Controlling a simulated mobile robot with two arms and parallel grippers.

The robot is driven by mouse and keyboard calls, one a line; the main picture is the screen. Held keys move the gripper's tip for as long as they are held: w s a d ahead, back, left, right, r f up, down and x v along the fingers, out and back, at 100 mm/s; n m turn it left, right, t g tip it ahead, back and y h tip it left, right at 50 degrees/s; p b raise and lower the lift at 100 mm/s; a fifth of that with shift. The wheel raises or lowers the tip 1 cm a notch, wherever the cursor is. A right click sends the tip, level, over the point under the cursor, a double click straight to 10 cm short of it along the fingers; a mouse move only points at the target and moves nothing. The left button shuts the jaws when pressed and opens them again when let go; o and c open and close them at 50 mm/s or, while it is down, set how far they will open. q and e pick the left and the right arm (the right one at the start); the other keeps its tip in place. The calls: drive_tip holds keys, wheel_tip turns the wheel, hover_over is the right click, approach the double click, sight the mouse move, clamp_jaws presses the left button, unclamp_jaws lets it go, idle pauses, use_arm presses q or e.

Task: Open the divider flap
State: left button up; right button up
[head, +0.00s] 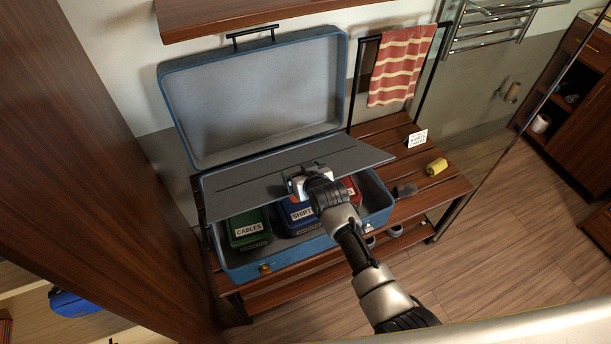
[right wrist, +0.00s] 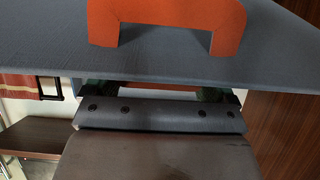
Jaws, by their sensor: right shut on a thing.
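The divider flap (head: 250,182) is a grey panel inside the open blue suitcase (head: 240,262). It is tilted up, with its front edge above the case's contents. My right gripper (head: 305,176) is at the middle of the flap's front edge and is shut on the flap; its fingertips are mostly hidden. In the right wrist view the flap (right wrist: 45,50) spans the top, with an orange U-shaped handle (right wrist: 165,12) on it. Below the flap are a green box (head: 250,229), a blue box (head: 299,217) and a partly hidden red box (head: 352,190). My left gripper is not in view.
The suitcase lid (head: 255,100) stands open at the back. The case rests on a slatted wooden bench (head: 455,187) with a yellow roll (head: 437,166) and a white card (head: 417,139) on its right. A wooden panel (head: 100,150) stands close on the left; a shelf (head: 230,15) hangs above.

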drive_tip(key=shift+w+a+r+p, duration=0.2)
drive_tip(key=shift+w+r, duration=0.25)
drive_tip(key=shift+r, duration=0.15)
drive_tip(key=shift+w+a+r+p, duration=0.1)
drive_tip(key=shift+w+r+p, duration=0.05)
drive_tip(key=shift+w+r, duration=0.35)
drive_tip(key=shift+s, duration=0.1)
drive_tip(key=o, duration=1.1)
drive_tip(key=shift+c, duration=0.2)
drive_tip(key=shift+f, duration=0.1)
drive_tip(key=shift+s, duration=0.1)
drive_tip(key=shift+s+d, duration=0.1)
drive_tip(key=shift+s, duration=0.05)
drive_tip(key=v, duration=1)
drive_tip(key=shift+p, duration=0.3)
drive_tip(key=shift+s, duration=0.15)
